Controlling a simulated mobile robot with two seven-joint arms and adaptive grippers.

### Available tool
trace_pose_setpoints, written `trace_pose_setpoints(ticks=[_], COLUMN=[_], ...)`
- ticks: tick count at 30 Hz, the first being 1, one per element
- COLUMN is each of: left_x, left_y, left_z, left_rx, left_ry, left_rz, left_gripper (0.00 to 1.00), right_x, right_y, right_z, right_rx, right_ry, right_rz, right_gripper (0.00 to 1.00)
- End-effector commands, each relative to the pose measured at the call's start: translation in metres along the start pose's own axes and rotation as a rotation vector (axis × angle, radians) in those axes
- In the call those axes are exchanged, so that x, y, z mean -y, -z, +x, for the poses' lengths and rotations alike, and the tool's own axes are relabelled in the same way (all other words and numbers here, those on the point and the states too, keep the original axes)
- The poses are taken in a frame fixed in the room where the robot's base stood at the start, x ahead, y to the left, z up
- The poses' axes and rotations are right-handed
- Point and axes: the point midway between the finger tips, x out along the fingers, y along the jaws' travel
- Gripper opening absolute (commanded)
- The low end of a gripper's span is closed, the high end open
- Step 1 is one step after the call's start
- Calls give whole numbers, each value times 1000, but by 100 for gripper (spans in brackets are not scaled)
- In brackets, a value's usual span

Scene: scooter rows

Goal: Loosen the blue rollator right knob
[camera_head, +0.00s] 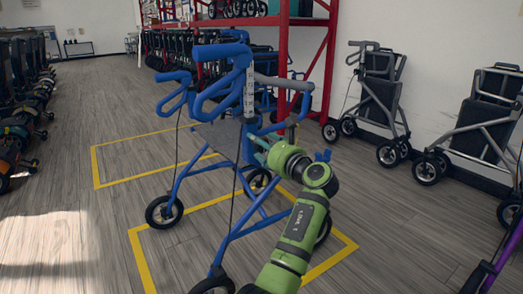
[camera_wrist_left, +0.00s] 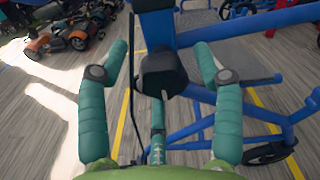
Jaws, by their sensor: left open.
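The blue rollator (camera_head: 217,136) stands in the middle of the head view, with blue handles at the top and a scale strip on its near upright. My left gripper (camera_head: 262,149) is beside that upright, below the handle. In the left wrist view, my left gripper (camera_wrist_left: 161,52) is open, its teal fingers apart. A black knob (camera_wrist_left: 163,74) on the blue upright shows between the fingers, with a gap on both sides. I cannot make out the knob in the head view. My right gripper is not in view.
Grey rollators (camera_head: 379,95) stand along the right wall. A purple frame (camera_head: 497,262) is at the lower right. A red rack (camera_head: 329,60) stands behind. Scooters (camera_head: 28,100) line the left side. Yellow lines (camera_head: 137,252) mark the floor, and the left aisle is clear.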

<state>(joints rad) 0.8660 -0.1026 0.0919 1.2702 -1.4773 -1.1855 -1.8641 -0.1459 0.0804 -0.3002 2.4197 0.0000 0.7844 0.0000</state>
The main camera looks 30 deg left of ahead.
Motion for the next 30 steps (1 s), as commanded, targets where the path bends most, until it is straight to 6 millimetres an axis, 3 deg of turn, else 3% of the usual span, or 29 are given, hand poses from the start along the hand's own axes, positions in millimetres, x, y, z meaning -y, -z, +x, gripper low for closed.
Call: trace_pose_setpoints(ticks=[11, 15, 30], left_x=[0, 0, 1], left_y=[0, 0, -6], left_z=[8, 8, 9], left_rx=[-1, -1, 7], left_ry=[1, 2, 3], left_rz=[0, 0, -71], left_gripper=[66, 11, 10], right_x=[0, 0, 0], right_y=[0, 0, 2], right_z=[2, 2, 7], right_rx=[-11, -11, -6], right_ry=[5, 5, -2], right_rz=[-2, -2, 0], right_gripper=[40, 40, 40])
